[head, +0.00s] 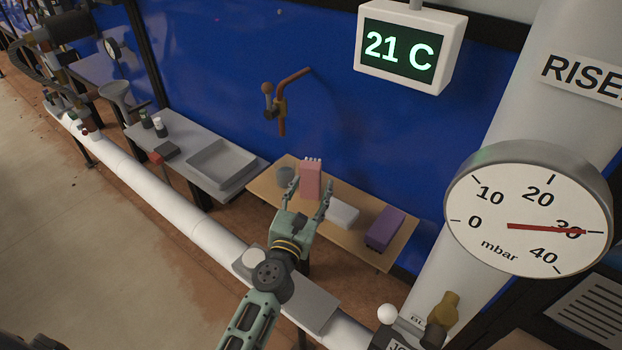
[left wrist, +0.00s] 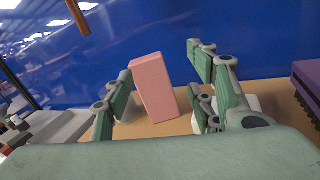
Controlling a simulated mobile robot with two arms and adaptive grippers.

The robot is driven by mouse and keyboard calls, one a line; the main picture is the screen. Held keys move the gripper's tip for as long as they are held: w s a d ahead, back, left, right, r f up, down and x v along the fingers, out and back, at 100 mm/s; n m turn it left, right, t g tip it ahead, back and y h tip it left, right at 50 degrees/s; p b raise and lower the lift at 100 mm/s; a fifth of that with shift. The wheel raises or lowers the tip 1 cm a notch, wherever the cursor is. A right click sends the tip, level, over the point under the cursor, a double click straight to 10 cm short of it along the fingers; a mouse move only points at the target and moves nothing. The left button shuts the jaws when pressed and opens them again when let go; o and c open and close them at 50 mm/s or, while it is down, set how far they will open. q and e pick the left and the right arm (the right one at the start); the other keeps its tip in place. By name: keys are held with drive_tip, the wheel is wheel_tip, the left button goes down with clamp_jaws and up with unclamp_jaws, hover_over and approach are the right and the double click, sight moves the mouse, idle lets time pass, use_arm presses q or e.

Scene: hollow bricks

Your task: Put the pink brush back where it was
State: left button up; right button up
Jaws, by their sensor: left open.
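The pink brush (head: 311,180) stands on end on the wooden table (head: 399,250), pale bristle tips showing at its top in the head view. It also shows in the left wrist view (left wrist: 154,88) as a plain pink block, leaning in the picture. My left gripper (head: 310,188) is open, with one finger toward each side of the brush. In the left wrist view, the left finger is close to the brush and the right finger stands clear of it. I cannot tell whether either finger touches. My right gripper is not in view.
On the same table are a grey cup (head: 285,176), a white block (head: 342,213) and a purple brush (head: 385,228). A grey bench with a shallow tray (head: 220,163) stands to the left. A white pipe (head: 170,201) runs in front. A blue wall is behind.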

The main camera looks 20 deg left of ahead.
sight(309, 177)
use_arm(q)
drive_tip(key=w+a+f+n+y, duration=0.1)
drive_tip(key=w+a+n, duration=0.1)
drive_tip(key=n, duration=0.1)
drive_tip(key=shift+w+f+g+y, duration=0.15)
drive_tip(key=shift+f+g+y, duration=0.15)
drive_tip(key=shift+f+y, duration=0.1)
drive_tip(key=w, duration=0.6)
drive_tip(key=shift+w+a+r, duration=0.1)
drive_tip(key=shift+w+a, duration=0.05)
drive_tip(key=shift+w, duration=0.1)
drive_tip(key=c, duration=1.2)
drive_tip(key=shift+o, duration=0.2)
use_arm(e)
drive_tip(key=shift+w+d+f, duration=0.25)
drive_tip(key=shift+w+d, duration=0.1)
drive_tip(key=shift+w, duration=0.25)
use_arm(q)
drive_tip(key=shift+r, duration=0.15)
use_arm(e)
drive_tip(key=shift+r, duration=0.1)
